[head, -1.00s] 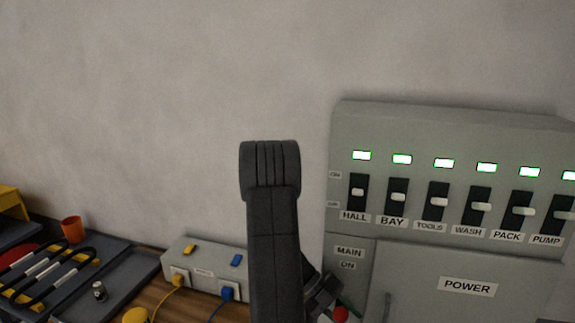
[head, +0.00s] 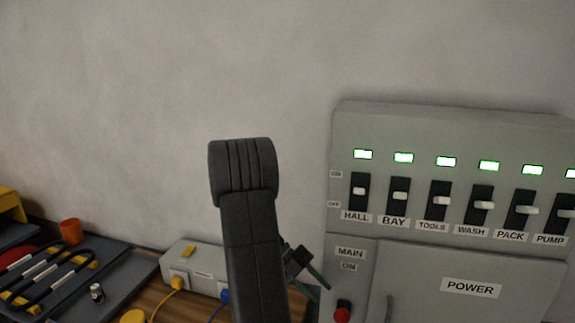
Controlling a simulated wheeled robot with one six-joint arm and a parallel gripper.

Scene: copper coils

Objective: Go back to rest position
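My arm rises in the middle of the head view. My gripper (head: 321,292) shows partly behind it at the lower middle. Its two thin green-edged fingers point down and right, with a gap between them and nothing visible held. The fingers are near the left edge of the grey power panel (head: 360,300), up and left of a red knob (head: 342,313). I cannot tell whether they touch the panel. Part of the gripper is hidden by my arm.
A row of labelled switches (head: 441,200) sits under lit green lamps. At left are a socket box (head: 206,283) with a yellow and a blue plug, an orange cup (head: 70,231), a dark tray (head: 125,283) and black coils (head: 45,273). The wall above is bare.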

